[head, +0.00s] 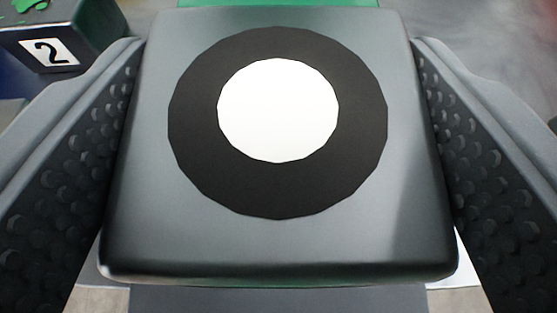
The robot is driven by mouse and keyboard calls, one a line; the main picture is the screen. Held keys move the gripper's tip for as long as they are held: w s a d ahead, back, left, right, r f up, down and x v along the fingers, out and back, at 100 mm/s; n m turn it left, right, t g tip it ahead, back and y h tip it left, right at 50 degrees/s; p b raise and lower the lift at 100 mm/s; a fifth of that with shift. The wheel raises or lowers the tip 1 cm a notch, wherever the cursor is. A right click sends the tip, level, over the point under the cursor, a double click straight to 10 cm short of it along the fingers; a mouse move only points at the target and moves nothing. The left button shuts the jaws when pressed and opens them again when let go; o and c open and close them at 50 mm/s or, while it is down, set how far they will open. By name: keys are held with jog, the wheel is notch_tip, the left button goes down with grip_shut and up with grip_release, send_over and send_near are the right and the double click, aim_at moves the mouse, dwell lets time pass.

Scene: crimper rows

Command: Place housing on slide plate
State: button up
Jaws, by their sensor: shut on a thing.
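A grey, square block with rounded corners, which I take to be the housing (300,245), fills the middle of the head view. Its face carries a black disc with a white disc inside it. My gripper (285,120) is shut on the housing, with one dark, studded jaw pad against its left side and the other against its right side. The housing hides most of what lies beneath and beyond it. I cannot make out the slide plate for certain.
A dark box (75,45) with a white number 2 label and a green patch on top stands at the upper left. A green surface (270,3) shows behind the housing's far edge. Grey floor (480,25) shows at the upper right.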

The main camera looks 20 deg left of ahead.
aim_at(277, 167)
jog(key=shift+f, duration=1.55)
jog(key=o, duration=1.5)
jog(key=shift+f, duration=0.1)
jog(key=shift+s, duration=0.1)
jog(key=shift+b+v, duration=0.35)
jog(key=shift+v, duration=5.65)
